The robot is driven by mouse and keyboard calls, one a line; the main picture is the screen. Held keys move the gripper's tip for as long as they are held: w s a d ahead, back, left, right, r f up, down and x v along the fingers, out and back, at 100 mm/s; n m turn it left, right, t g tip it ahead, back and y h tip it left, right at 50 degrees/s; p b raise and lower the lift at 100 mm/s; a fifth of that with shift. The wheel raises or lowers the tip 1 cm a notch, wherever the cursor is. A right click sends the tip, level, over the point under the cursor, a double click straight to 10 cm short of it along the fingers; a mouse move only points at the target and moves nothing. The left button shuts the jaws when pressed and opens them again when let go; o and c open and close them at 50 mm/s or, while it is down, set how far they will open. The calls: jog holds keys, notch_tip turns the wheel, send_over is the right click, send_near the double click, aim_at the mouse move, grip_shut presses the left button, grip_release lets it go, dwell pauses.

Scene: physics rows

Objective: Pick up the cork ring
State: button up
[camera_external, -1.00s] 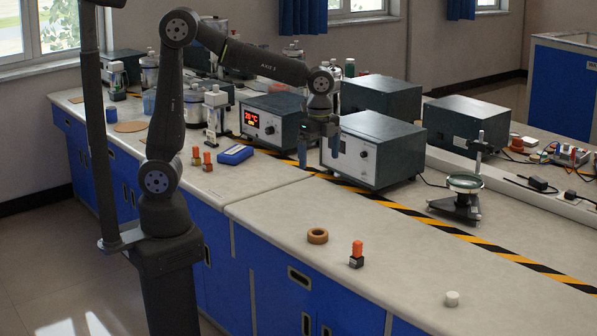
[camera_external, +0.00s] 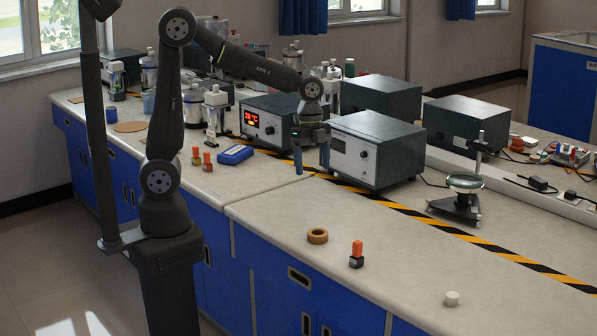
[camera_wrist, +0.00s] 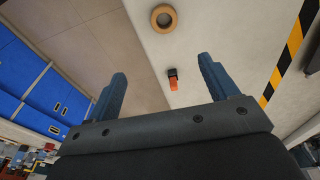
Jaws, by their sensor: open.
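The cork ring (camera_external: 317,236) lies flat on the light bench top near its front edge, left of an orange-topped stamp-like object. In the wrist view the cork ring (camera_wrist: 164,18) shows at the top, beyond the fingertips and apart from them. My gripper (camera_external: 312,171) is open and empty, above the bench and farther back than the ring, close to the grey box with a white front. In the wrist view its two blue fingers (camera_wrist: 162,65) stand wide apart with nothing between them touching.
The orange-topped object (camera_external: 357,254) stands just right of the ring, and it also shows in the wrist view (camera_wrist: 173,79). A white cap (camera_external: 451,299) sits farther right. The grey instrument box (camera_external: 371,150) and a magnifier stand (camera_external: 463,197) are behind.

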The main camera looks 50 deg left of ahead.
jog(key=a+f+h, duration=0.3)
jog(key=a+f, duration=0.1)
send_near(318, 236)
jog(key=shift+t, duration=0.3)
jog(key=f, duration=0.2)
jog(key=d+f, duration=0.1)
jog(key=f, duration=0.2)
jog(key=w+f, duration=0.1)
jog(key=f, duration=0.2)
jog(key=shift+w+d, duration=0.1)
jog(key=shift+d, duration=0.1)
jog(key=c, duration=1)
